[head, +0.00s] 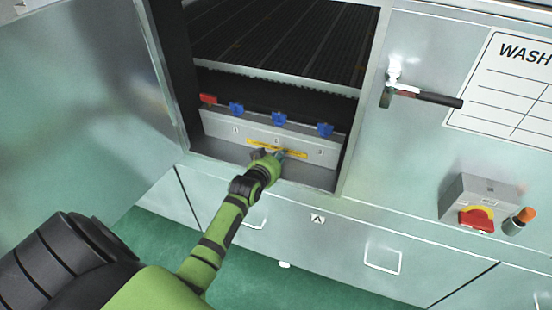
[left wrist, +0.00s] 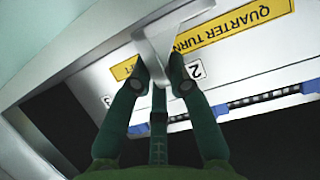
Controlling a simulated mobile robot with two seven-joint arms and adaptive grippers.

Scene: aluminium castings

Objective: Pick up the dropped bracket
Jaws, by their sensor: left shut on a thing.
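A pale grey metal piece, which I take to be the dropped bracket (left wrist: 163,43), shows in the left wrist view with a crossbar and a stem between my green fingers. My left gripper (left wrist: 159,74) is shut on it. In the head view my left gripper (head: 268,157) is low in the open machine doorway, in front of the panel with the yellow label. There the bracket is mostly hidden by the gripper. Whether it touches the panel or sill I cannot tell. My right gripper is in neither view.
The grey panel (head: 222,128) carries a yellow label (head: 294,154), one red lever (head: 208,99) and several blue ones. The open door (head: 75,85) stands left. A handle (head: 425,96) and red switch (head: 476,221) stick out right.

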